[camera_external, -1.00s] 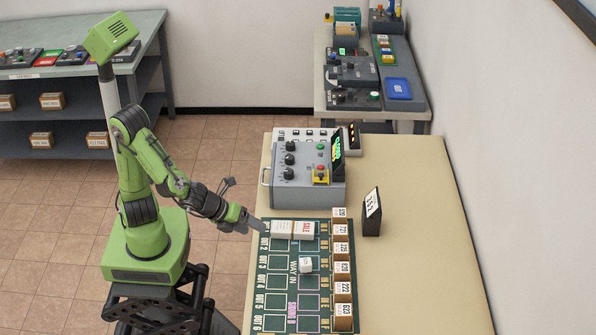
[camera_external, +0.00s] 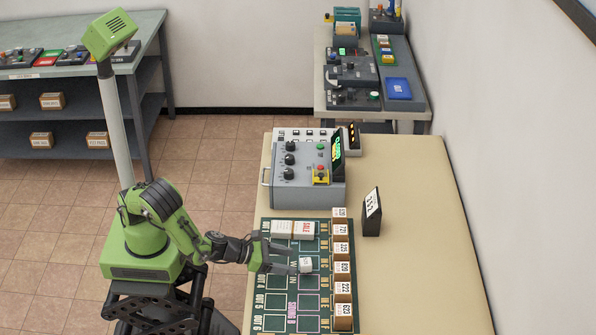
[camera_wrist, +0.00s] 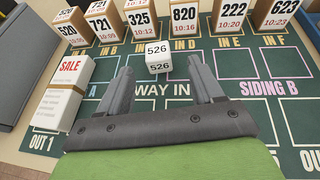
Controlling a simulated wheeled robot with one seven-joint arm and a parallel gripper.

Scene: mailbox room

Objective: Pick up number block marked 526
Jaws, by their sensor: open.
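The small white block marked 526 (camera_wrist: 158,57) sits on the dark green board (camera_wrist: 150,119) in the wrist view, just beyond the fingertips and between their lines. It also shows as a small white cube in the external view (camera_external: 306,265). My gripper (camera_wrist: 163,82) is open, with its two grey fingers spread apart and nothing between them. In the external view my gripper (camera_external: 290,256) is low over the board, at the left side of the block, fingers pointing right toward it. I cannot tell whether a finger touches the block.
A row of brown boxes with number labels, such as 820 (camera_wrist: 184,22), stands along the board's far edge. White SALE stacks (camera_wrist: 70,92) stand on the left in the wrist view. A grey control box (camera_external: 308,175) and a black sign (camera_external: 372,212) stand on the table.

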